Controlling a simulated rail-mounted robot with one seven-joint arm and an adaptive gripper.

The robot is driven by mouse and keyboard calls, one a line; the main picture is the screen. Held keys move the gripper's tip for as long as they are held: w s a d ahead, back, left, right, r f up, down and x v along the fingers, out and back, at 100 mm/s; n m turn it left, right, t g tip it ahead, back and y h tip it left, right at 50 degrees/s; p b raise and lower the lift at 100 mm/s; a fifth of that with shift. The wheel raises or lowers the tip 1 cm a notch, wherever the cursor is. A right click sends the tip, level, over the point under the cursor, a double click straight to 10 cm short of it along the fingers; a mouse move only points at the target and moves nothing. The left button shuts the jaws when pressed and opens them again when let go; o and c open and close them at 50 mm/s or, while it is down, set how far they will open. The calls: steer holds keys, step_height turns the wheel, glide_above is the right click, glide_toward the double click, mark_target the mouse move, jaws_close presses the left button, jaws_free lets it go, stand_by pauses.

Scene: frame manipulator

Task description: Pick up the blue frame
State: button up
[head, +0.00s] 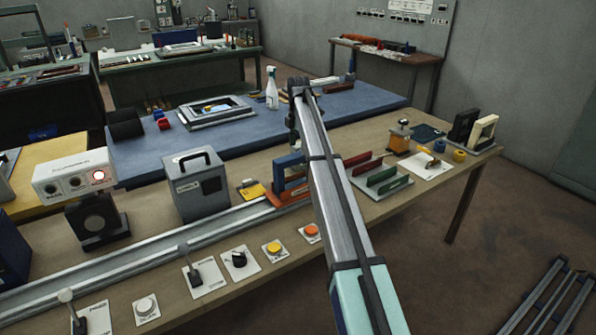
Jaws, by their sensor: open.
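The blue frame (289,160) stands upright on a reddish base (284,200) near the middle of the wooden bench, just left of my arm.
A grey box with a handle (199,185) stands left of the frames, with a metal rail (130,252) in front. Dark red (367,164) and green (388,181) upright pieces stand right of my arm. Knobs and buttons line the front edge. A spray bottle (271,90) stands on the blue mat.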

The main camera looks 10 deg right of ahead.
mark_target(298, 154)
steer(key=shift+s+a+f+p, duration=0.1)
steer(key=shift+f+p, duration=0.95)
steer(key=shift+f, duration=1.95)
jaws_close()
